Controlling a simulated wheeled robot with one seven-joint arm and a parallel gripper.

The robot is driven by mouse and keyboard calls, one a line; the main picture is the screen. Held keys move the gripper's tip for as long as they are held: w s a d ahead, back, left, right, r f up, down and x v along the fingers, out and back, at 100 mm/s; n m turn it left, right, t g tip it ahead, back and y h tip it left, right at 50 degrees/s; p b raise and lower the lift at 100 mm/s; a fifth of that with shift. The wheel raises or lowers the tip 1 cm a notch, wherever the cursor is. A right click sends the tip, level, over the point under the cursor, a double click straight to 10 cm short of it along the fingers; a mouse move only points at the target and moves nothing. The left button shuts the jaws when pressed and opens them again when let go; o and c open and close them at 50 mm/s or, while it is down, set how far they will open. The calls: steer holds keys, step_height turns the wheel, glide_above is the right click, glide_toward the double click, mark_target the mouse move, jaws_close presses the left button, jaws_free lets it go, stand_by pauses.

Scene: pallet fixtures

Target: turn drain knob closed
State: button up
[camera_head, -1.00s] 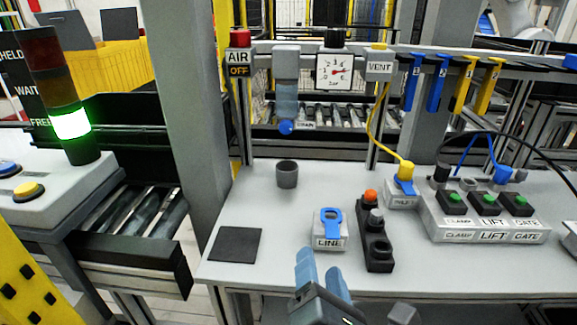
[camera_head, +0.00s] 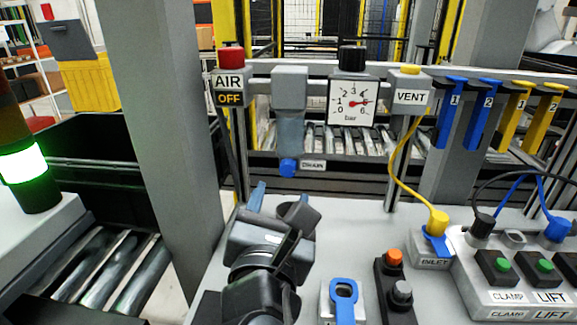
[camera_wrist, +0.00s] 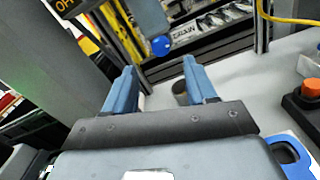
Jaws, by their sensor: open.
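The blue drain knob (camera_head: 288,168) sits at the bottom of the grey filter bowl (camera_head: 290,125), beside a small DRAIN label (camera_head: 313,165). In the wrist view the blue knob (camera_wrist: 161,45) shows beyond and between my fingertips, apart from them. My gripper (camera_head: 275,203) is below and slightly left of the knob in the head view. In the wrist view its two blue fingers (camera_wrist: 160,80) are spread apart with nothing between them.
The red AIR knob (camera_head: 231,58) with an OFF sign, the pressure gauge (camera_head: 353,103) and the yellow VENT button (camera_head: 410,70) share the rail. A yellow hose (camera_head: 402,175) hangs to the right.

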mark_target(288, 169)
steer(key=w, duration=0.7)
steer(key=shift+w+d+p, duration=0.15)
steer(key=shift+w+p, duration=0.1)
steer(key=shift+p, duration=0.05)
steer(key=shift+c, duration=0.2)
jaws_close()
